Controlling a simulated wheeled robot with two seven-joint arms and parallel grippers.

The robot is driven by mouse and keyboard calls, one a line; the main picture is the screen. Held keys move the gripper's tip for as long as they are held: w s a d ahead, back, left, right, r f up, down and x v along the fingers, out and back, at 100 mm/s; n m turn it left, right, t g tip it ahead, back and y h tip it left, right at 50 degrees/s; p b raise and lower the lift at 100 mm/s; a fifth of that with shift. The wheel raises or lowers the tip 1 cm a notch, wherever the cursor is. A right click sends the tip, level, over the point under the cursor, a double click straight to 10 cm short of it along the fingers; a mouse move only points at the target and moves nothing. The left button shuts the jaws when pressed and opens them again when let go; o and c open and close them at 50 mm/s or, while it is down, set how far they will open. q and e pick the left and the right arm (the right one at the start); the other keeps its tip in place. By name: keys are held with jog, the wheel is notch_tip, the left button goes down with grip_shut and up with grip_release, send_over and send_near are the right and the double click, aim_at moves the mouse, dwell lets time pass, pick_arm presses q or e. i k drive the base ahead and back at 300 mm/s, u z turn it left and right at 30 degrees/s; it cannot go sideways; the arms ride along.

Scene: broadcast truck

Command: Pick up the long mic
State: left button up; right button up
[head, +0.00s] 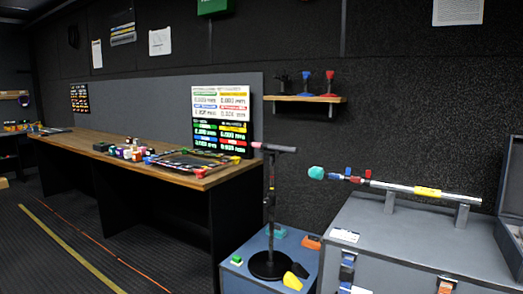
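A long silver rod-shaped mic (426,190) lies roughly level across two grey supports (462,214) on top of a grey case at the right. It has a teal tip at its left end, red and blue pieces behind the tip and a yellow label along the tube. A shorter mic with a pink and dark body (275,148) sits on a black stand (271,205) with a round base, left of the case. Neither of my grippers is in view.
The grey case (400,240) stands beside a lower blue-grey box (240,250) bearing the stand and small coloured items. A wooden desk (75,143) with cables and small items runs left. A wall shelf (305,99) holds several small mics. Floor at lower left is open.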

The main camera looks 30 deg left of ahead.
aim_at(256, 145)
jog(key=u, duration=0.8)
jog(key=i, duration=0.7)
jog(key=u, duration=1.15)
jog(key=i, duration=1.25)
jog(key=z, duration=0.65)
jog(key=i, duration=0.95)
jog(key=z, duration=0.8)
